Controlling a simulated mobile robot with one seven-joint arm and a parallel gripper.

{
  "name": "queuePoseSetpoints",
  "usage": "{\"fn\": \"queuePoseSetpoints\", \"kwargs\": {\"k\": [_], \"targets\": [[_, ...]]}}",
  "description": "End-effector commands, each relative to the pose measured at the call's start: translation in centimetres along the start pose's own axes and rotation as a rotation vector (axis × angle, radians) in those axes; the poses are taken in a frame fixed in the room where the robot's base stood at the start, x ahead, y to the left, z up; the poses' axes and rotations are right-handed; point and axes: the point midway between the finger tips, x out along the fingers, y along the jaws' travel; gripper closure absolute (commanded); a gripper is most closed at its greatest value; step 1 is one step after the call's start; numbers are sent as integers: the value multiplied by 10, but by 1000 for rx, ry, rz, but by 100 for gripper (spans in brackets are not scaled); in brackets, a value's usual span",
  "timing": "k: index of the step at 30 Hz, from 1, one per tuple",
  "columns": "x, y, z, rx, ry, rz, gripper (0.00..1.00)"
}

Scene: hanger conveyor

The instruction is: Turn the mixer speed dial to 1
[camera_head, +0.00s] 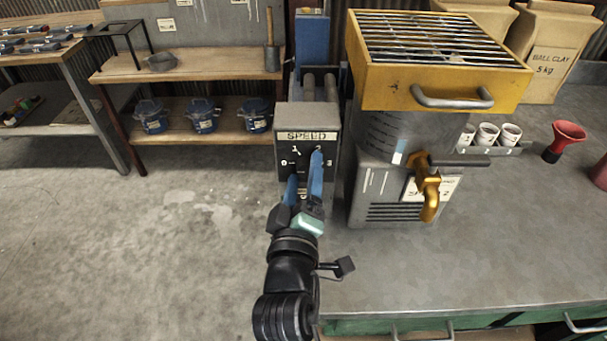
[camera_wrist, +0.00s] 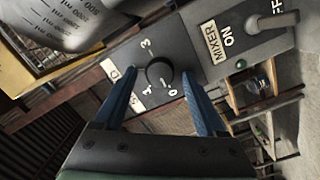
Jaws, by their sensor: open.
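The mixer speed dial (camera_wrist: 159,73) is a round black knob on a dark control box (camera_head: 307,140) with a SPEED label (camera_head: 307,135). Printed numbers surround the knob; in the wrist view its pointer direction is too small to tell surely. My gripper (camera_head: 304,165) is in front of the box, with its two blue fingers apart. In the wrist view my gripper (camera_wrist: 160,85) has one finger on each side of the dial, with gaps between them and the knob. In the head view the fingers hide much of the dial face.
A MIXER ON/OFF toggle switch (camera_wrist: 277,22) sits beside the dial panel. Right of the box stands the mixer (camera_head: 385,180) with a yellow grated hopper (camera_head: 440,75) and a brass tap (camera_head: 428,185). White cups (camera_head: 487,134) and a red funnel (camera_head: 566,140) stand further right. The front bench top (camera_head: 450,255) is clear.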

Motion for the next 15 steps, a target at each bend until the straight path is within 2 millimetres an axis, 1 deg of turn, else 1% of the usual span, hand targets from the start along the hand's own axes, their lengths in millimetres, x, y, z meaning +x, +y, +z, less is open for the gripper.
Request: {"fn": "queuePoseSetpoints", "kwargs": {"k": [2, 3, 5, 6, 8, 9, 11, 12, 15], "targets": [[0, 0, 0, 0, 0, 0, 27], [0, 0, 0, 0, 0, 0, 28], [0, 0, 0, 0, 0, 0, 39], [0, 0, 0, 0, 0, 0, 46], [0, 0, 0, 0, 0, 0, 57], [0, 0, 0, 0, 0, 0, 64], [0, 0, 0, 0, 0, 0, 75], [0, 0, 0, 0, 0, 0, 82], [0, 0, 0, 0, 0, 0, 100]]}}
